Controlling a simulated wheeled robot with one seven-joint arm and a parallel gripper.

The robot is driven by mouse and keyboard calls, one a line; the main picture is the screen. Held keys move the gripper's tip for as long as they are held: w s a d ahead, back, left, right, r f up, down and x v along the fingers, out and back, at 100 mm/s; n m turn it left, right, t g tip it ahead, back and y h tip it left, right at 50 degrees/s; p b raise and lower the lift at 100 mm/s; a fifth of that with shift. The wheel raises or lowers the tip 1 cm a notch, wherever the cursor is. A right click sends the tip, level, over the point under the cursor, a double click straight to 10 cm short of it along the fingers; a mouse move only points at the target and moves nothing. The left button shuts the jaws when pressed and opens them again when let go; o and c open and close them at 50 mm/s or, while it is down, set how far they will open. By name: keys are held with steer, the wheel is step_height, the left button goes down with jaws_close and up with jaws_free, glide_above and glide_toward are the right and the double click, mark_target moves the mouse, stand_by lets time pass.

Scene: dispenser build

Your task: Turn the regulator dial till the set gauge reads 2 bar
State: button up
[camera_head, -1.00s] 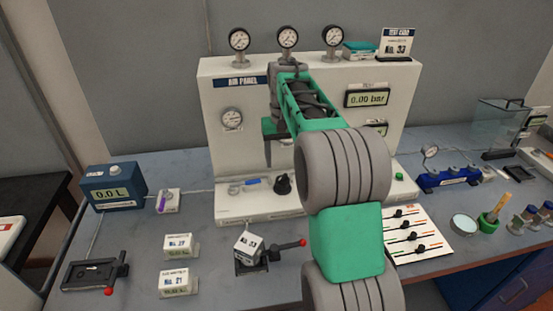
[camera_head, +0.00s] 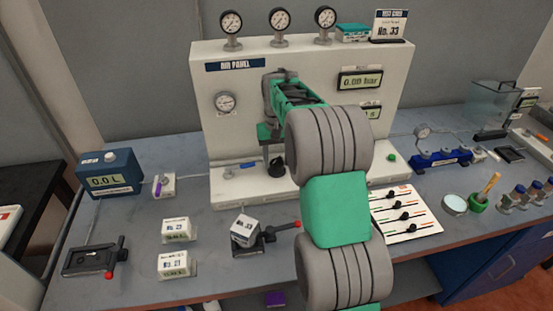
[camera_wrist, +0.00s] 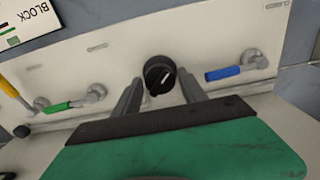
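The black regulator dial (camera_head: 276,168) sits low on the front of the white air panel (camera_head: 245,145). In the wrist view the dial (camera_wrist: 159,75) shows a white pointer mark. My gripper (camera_wrist: 160,92) is open, one finger on each side of the dial's near part; I cannot tell whether they touch it. In the head view my gripper (camera_head: 268,138) is just above the dial, partly hidden by my arm. A digital display (camera_head: 360,80) reads 0.00 bar.
A blue-handled valve (camera_wrist: 235,70) and a green-handled valve (camera_wrist: 75,101) flank the dial. Several gauges, one of them the left gauge (camera_head: 231,22), stand on top of the panel. A lever fixture (camera_head: 260,240) and a slider board (camera_head: 405,212) are in front.

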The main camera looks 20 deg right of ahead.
jaws_close()
stand_by(0.3)
steer(key=m, duration=0.6)
steer(key=shift+r, duration=0.1)
steer(key=m, duration=0.7)
steer(key=shift+p, duration=0.3)
steer(key=shift+w, duration=0.1)
stand_by(0.4)
steer(key=shift+o, duration=1.7)
jaws_free()
